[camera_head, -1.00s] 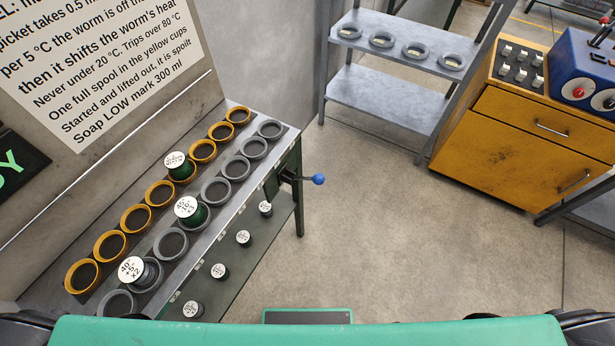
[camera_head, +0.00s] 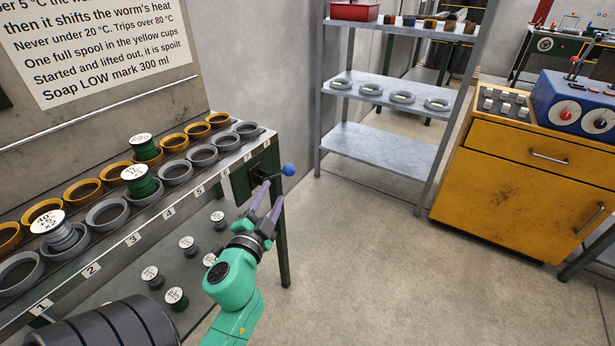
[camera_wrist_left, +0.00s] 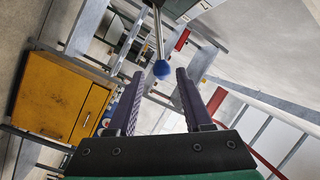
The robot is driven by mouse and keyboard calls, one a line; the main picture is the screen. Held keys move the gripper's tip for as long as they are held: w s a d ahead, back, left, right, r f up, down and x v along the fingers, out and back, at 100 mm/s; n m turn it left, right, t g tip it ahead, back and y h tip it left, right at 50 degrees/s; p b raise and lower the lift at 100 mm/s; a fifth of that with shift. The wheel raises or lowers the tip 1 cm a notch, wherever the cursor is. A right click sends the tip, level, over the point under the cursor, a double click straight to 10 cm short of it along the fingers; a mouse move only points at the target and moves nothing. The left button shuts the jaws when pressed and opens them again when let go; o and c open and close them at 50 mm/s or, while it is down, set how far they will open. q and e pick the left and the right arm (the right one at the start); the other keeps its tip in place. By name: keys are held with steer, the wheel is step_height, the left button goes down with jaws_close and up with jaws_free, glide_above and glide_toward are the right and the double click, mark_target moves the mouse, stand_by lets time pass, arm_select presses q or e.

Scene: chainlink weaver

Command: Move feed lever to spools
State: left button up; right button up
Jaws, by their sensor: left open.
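The feed lever (camera_head: 263,176) is a short metal rod on a dark plate at the bench's right end, tipped with a blue ball knob (camera_head: 289,169). In the left wrist view the knob (camera_wrist_left: 161,69) appears between my fingertips, with its rod (camera_wrist_left: 158,30) running up behind it. My left gripper (camera_head: 272,192) is open and empty, its purple fingers pointing up just below the knob. I cannot tell whether they touch it. Spools stand in the bench cups: a green one (camera_head: 142,147) in a yellow cup, another green one (camera_head: 138,182) and a grey one (camera_head: 62,234) in grey cups.
Several small spools (camera_head: 188,246) stand on the lower shelf beneath the numbered edge. A grey shelf rack (camera_head: 375,150) holds rings. A yellow cabinet (camera_head: 510,185) with a blue control box (camera_head: 580,105) stands right. The floor between is clear.

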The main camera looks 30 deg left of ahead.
mark_target(282, 171)
arm_select(q)
steer(key=x, duration=0.3)
steer(key=p+x, duration=0.1)
steer(key=x, duration=0.1)
steer(key=shift+a+r, duration=0.2)
steer(key=shift+r, duration=0.1)
steer(key=x, duration=0.7)
steer(key=shift+w+f+p, duration=0.3)
steer(key=shift+w+p, duration=0.05)
steer(key=shift+p, duration=0.05)
arm_select(e)
step_height(282, 171, up, 2)
steer(key=shift+a+r, duration=0.15)
steer(key=shift+r, duration=0.05)
arm_select(q)
steer(key=shift+a, duration=0.1)
steer(key=shift+c, duration=0.2)
jaws_close()
arm_select(e)
steer(key=shift+w, duration=0.15)
